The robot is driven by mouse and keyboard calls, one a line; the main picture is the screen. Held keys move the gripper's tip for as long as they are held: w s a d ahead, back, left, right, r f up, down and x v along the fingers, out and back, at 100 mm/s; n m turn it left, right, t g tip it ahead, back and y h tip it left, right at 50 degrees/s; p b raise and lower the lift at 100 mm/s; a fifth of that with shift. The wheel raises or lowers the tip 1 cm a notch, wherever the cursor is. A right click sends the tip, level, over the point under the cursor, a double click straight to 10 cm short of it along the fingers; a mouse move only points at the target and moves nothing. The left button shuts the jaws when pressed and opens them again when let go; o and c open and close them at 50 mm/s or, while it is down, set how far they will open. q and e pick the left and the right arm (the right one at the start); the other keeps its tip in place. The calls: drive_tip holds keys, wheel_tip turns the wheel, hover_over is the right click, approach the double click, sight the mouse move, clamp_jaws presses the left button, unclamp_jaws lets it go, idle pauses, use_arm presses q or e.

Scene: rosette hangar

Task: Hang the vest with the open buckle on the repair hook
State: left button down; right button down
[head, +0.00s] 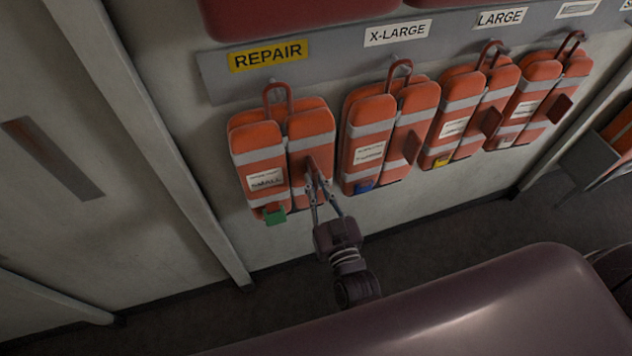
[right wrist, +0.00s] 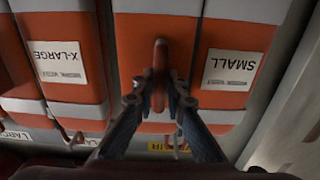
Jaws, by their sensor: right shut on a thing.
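The orange vest labelled SMALL (head: 258,160) is upright against the wall below the yellow REPAIR sign (head: 268,55). Its dark red top loop (head: 277,93) lies in front of the rail; the repair hook itself is hard to make out, so I cannot tell whether the loop is around it. A green buckle (head: 274,216) shows at the vest's lower left; I cannot tell whether it is open. My right gripper (head: 314,180) is shut on the dark red handle on the vest's right panel. In the right wrist view the handle (right wrist: 158,68) stands between the fingers. My left gripper is not in view.
Similar vests hang to the right, the nearest (head: 369,140) with a blue buckle (head: 365,187), under the X-LARGE sign (head: 398,32) and LARGE sign (head: 500,18). A wall post (head: 165,140) stands to the left. A grey bin (head: 590,160) is at far right.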

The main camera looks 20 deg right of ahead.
drive_tip(key=shift+r, duration=0.2)
drive_tip(key=c, duration=1.9)
unclamp_jaws()
drive_tip(key=shift+s+f, duration=0.15)
drive_tip(key=shift+f, duration=0.2)
drive_tip(key=s, duration=1.2)
drive_tip(key=s+f+n+g+y, duration=0.1)
drive_tip(key=s+f+g, duration=0.2)
drive_tip(key=f, duration=0.8)
drive_tip(key=s+a+f+g+b, duration=0.1)
drive_tip(key=s+f+g, duration=0.2)
drive_tip(key=f, duration=0.8)
drive_tip(key=s+f+n+g+y, duration=0.1)
drive_tip(key=s+f+g, duration=0.25)
drive_tip(key=f, duration=0.75)
drive_tip(key=s+d+f+g, duration=0.2)
drive_tip(key=s+d+f, duration=0.1)
drive_tip(key=s+f, duration=0.2)
drive_tip(key=s+d+f+g+h, duration=0.1)
drive_tip(key=s+d+f+g, duration=0.2)
drive_tip(key=s, duration=0.5)
drive_tip(key=s+d+f+g+h+b, duration=0.1)
drive_tip(key=s+d+f+g, duration=0.1)
drive_tip(key=s+d+f, duration=0.3)
drive_tip(key=shift+s+f+g, duration=0.2)
drive_tip(key=shift+s+f, duration=0.3)
drive_tip(key=shift+f, duration=0.25)
drive_tip(key=shift+s+f+g, duration=0.15)
drive_tip(key=shift+s+f, duration=0.3)
drive_tip(key=shift+f, duration=0.3)
